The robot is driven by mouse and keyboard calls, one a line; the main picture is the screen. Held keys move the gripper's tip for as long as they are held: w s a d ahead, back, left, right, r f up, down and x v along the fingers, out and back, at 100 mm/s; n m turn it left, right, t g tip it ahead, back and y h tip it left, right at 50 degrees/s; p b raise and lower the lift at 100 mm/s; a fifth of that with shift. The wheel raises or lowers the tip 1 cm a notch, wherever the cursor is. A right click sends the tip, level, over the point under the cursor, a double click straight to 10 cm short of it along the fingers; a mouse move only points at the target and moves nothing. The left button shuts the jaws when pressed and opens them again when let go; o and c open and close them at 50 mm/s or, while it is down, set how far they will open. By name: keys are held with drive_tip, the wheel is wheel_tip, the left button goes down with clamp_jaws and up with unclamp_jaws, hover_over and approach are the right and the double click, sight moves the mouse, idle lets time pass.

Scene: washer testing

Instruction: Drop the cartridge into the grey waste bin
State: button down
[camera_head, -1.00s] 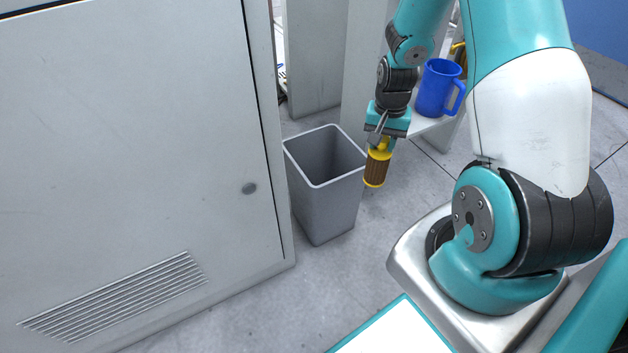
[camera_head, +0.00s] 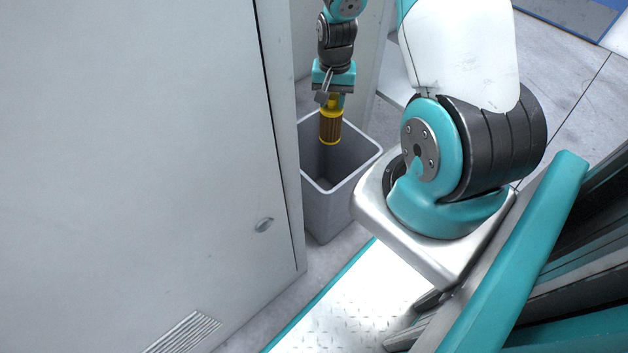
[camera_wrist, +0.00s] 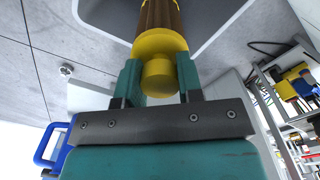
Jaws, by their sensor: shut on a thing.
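The cartridge (camera_head: 331,126) is a brown pleated cylinder with yellow ends. My gripper (camera_head: 332,99) is shut on its upper yellow end and holds it upright. In the wrist view the cartridge (camera_wrist: 160,42) sits between my two teal fingers. The grey waste bin (camera_head: 335,212) is an open, tapered box on the floor. In the head view the cartridge overlaps the bin's opening, towards the back rim; its exact height over the rim is hard to tell. In the wrist view a grey surface, seemingly the bin (camera_wrist: 205,35), lies behind the cartridge.
A large grey cabinet (camera_head: 130,150) stands close on the left of the bin. A grey panel is behind the bin.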

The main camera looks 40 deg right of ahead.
drive_tip(key=shift+w+a+f+b, duration=0.1)
drive_tip(key=shift+w+f+b, duration=0.25)
drive_tip(key=shift+f, duration=0.3)
wheel_tip(320, 180, down, 6)
drive_tip(key=b, duration=0.5)
drive_tip(key=shift+r+b, duration=0.2)
drive_tip(key=shift+b, duration=0.1)
drive_tip(key=shift+r, duration=0.1)
drive_tip(key=c, duration=0.7)
unclamp_jaws()
wheel_tip(320, 180, up, 17)
drive_tip(key=p, duration=0.6)
drive_tip(key=shift+r, duration=0.2)
